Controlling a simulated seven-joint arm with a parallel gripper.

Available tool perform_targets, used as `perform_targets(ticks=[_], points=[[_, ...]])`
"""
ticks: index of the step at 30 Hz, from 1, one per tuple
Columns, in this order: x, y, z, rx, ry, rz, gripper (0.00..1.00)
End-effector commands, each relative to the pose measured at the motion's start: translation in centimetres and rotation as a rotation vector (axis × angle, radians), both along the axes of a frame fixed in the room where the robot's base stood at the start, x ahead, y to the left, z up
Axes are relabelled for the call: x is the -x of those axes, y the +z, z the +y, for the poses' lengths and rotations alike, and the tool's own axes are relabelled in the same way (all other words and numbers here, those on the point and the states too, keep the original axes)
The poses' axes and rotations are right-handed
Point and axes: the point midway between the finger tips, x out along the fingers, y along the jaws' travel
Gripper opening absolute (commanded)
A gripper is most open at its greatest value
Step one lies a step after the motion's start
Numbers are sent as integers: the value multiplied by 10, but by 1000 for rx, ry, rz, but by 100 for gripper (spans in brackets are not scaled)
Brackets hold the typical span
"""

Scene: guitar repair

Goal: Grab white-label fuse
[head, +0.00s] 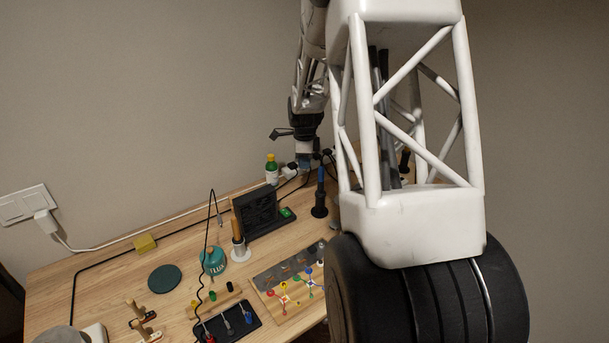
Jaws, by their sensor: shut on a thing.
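My gripper (304,160) is at the back of the workbench, near the wall, at the far end of my arm. It is small and dark in the head view. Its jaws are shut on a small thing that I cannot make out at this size. I cannot pick out the white-label fuse for certain anywhere in the view. My white lattice arm link and black joint hide the right part of the bench.
Near my gripper stand a green bottle (271,170) with a yellow cap and a dark upright box (257,212). A blue-handled tool (320,190) stands close by. In front are a teal flux jar (213,262), a black tray (256,318) and a wooden board (298,312).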

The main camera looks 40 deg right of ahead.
Motion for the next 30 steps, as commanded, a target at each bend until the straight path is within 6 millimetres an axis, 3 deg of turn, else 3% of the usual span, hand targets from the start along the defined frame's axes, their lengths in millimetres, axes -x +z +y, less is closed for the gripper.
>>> perform_targets(ticks=[4,10,30], points=[[0,22,0,1,0,-1,0],[0,38,0,1,0,-1,0],[0,41,0,0,0,0,0]])
